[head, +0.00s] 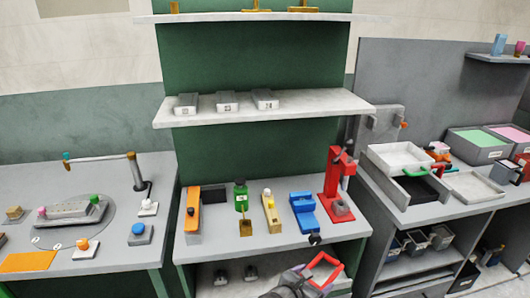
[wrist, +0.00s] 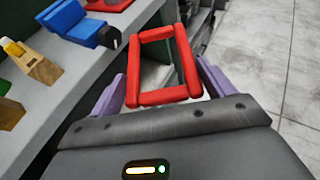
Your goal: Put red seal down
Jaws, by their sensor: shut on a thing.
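The red seal (wrist: 162,97) is a square red frame with an open middle. In the wrist view it sits between the purple fingers of my gripper (wrist: 163,84), which is shut on it. In the head view the red seal (head: 333,276) shows at the bottom, just in front of the middle workbench's front edge, with my gripper (head: 303,274) to its left. The seal is tilted and held in the air, apart from the bench top as far as I can see.
The middle bench (head: 262,240) carries an orange-topped press (head: 193,205), a green bottle (head: 241,197), a yellow-and-wood tool (head: 270,212), a blue press (head: 303,210) and a red press (head: 333,185). A lower shelf holds small dark items. Bare floor (wrist: 285,60) lies right in the wrist view.

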